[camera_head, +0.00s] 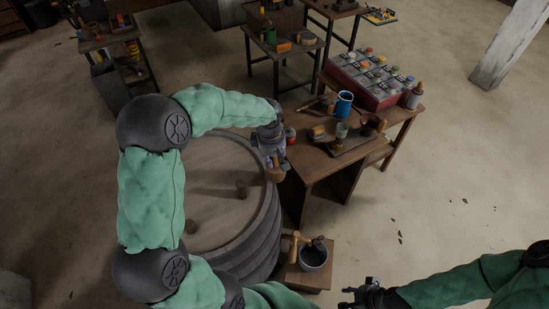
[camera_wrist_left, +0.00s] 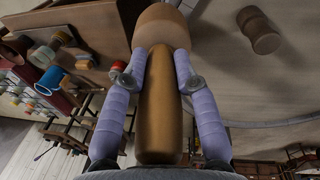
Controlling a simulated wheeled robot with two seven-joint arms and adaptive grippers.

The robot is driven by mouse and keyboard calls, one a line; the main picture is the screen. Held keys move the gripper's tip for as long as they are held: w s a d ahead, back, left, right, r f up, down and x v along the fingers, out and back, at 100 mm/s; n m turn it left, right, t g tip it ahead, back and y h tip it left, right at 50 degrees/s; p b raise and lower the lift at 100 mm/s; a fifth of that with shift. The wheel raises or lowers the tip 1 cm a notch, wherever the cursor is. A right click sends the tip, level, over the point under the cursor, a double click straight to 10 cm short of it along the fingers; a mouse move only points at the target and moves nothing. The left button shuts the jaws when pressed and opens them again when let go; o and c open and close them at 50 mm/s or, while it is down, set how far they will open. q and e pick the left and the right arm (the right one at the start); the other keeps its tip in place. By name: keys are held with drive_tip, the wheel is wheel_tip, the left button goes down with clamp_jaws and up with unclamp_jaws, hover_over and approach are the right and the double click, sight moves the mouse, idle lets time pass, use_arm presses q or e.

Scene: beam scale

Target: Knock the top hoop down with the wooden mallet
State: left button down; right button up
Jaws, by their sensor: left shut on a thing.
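The wooden mallet (camera_head: 277,174) is in my left gripper (camera_head: 271,150), at the right edge of the big barrel. In the left wrist view its handle (camera_wrist_left: 160,105) lies between the two fingers, which are shut on it, and its rounded head (camera_wrist_left: 162,28) is beyond them. The barrel (camera_head: 205,170) stands upright with a flat wooden top. A dark band, seemingly the top hoop (camera_head: 262,228), runs around its side just below the rim. I cannot tell whether the mallet touches the barrel. My right gripper (camera_head: 350,295) is low at the right, away from the barrel; its fingers are unclear.
A workbench (camera_head: 315,160) with a blue cup (camera_head: 344,104), cups and a red box of jars (camera_head: 361,90) is right of the barrel. A bucket (camera_head: 313,262) sits on a low stand. The floor at right is open.

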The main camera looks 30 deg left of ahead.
use_arm(q)
drive_tip(key=shift+r+p, duration=1.7)
drive_tip(key=shift+r, duration=1.75)
